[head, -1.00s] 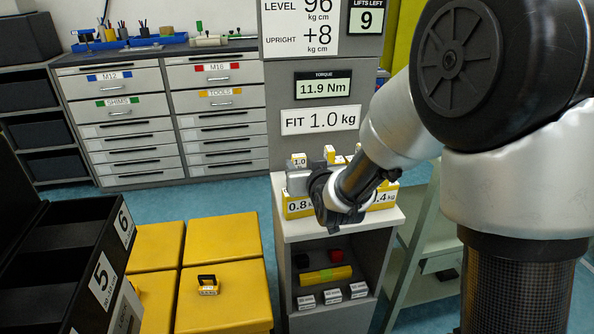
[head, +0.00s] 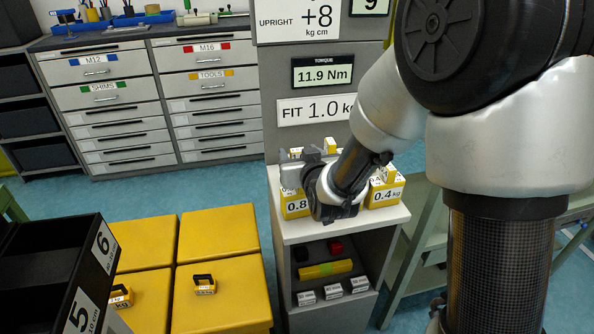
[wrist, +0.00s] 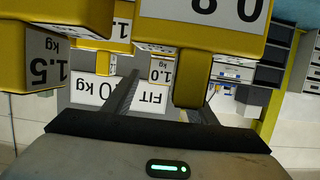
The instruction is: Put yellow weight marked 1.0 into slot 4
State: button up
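The yellow weight marked 1.0 (wrist: 160,71) shows upside down in the wrist view, between my finger lines and seemingly beyond the tips. In the head view only a little of it (head: 296,152) shows behind my gripper. My gripper (head: 306,165) reaches over the cabinet top among the weights. In the wrist view my gripper (wrist: 165,95) has its fingers apart with nothing clearly held; the right fingertip is hidden behind the handle of the 0.8 weight (wrist: 205,40). The black slot rack (head: 52,265) shows labels 5 and 6; slot 4 is not visible.
The 0.8 weight (head: 296,207) and 0.4 weight (head: 385,194) flank my wrist on the cabinet (head: 283,222). A 1.5 weight (wrist: 40,60) is close at left in the wrist view. Yellow blocks (head: 220,237) stand left, with a small weight (head: 204,285) on one.

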grip_shut()
dwell(1.2)
jog(key=shift+w+r, duration=0.1)
jog(key=shift+r, duration=0.2)
